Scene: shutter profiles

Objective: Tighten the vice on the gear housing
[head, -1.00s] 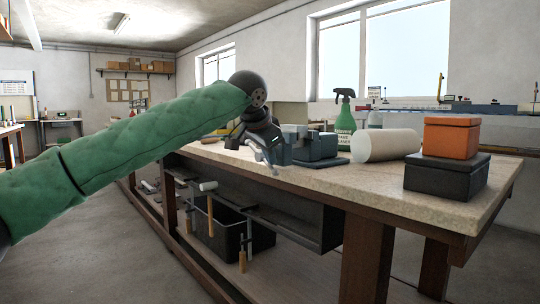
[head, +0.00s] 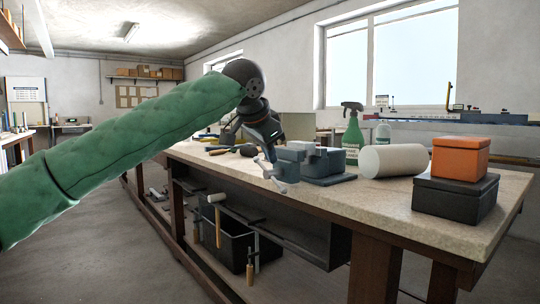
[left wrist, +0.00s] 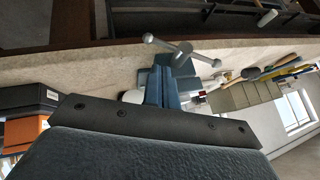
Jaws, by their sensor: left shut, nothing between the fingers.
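The blue-grey vice (head: 325,168) stands on the bench top near its front edge. Its metal handle bar (head: 276,178) sticks out past the edge on the left. I cannot make out the gear housing clearly between the jaws. My left gripper (head: 270,146) is shut and empty, pointing down just above and behind the handle end of the vice; I cannot tell whether it touches. In the left wrist view the handle (left wrist: 183,50) shows beyond the shut fingers (left wrist: 163,92), with the vice body (left wrist: 182,68) partly hidden. My right gripper is out of view.
A black bin (head: 228,240) sits under the bench.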

